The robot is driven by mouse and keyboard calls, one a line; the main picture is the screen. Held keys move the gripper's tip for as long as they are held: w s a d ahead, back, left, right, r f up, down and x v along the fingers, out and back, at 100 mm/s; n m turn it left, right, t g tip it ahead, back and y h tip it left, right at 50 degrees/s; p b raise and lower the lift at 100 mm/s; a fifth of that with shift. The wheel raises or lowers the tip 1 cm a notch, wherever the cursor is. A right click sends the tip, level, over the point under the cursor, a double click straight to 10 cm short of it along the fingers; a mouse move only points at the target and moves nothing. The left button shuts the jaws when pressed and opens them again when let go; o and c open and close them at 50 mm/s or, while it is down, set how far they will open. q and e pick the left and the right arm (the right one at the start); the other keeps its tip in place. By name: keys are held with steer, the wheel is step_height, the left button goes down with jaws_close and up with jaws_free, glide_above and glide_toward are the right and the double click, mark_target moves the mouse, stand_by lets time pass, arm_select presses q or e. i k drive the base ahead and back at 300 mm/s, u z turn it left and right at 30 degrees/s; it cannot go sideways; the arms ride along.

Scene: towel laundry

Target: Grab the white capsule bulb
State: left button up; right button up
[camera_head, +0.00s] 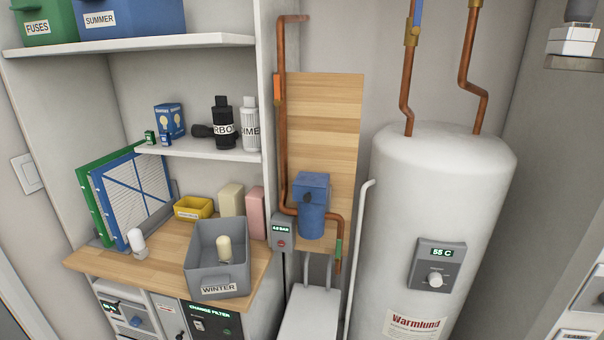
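A white bulb (136,240) with a rounded, capsule-like top stands upright at the left of the wooden counter (165,262), in front of the framed filters. A second, cream-coloured capsule-shaped object (224,247) stands inside the grey bin labelled WINTER (217,274); its lower end is partly hidden by the bin. Neither of my grippers shows in the head view.
Green- and blue-framed filters (138,190) lean behind the white bulb. A yellow tray (193,208) and cream and pink blocks (256,208) stand behind the bin. A shelf (196,150) overhangs the counter. A water heater (437,210) stands at right.

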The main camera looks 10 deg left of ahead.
mark_target(136, 239)
steer(key=u, duration=0.9)
